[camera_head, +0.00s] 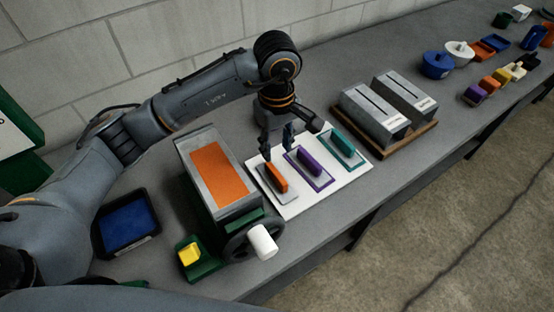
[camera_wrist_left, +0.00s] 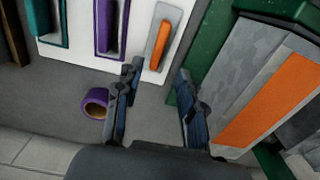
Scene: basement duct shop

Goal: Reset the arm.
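My left arm reaches in from the left in the head view. Its gripper (camera_head: 277,150) points down over the far-left edge of a white board (camera_head: 292,208). In the left wrist view the gripper (camera_wrist_left: 157,75) has its two fingers well apart, with nothing between them. An orange-handled piece (camera_head: 276,178) lies on the board just beyond the fingertips; it also shows in the left wrist view (camera_wrist_left: 161,48). A purple-handled piece (camera_head: 309,165) and a teal-handled piece (camera_head: 345,146) lie on the same board. My right gripper is not in view.
A metal machine (camera_head: 188,155) with an orange panel (camera_head: 220,175) and white crank handle (camera_head: 262,242) stands left of the board. A purple roll (camera_wrist_left: 96,103) lies behind the board. Two slotted metal boxes (camera_head: 372,117) stand to the right. A blue-filled tray (camera_head: 130,221) is at left.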

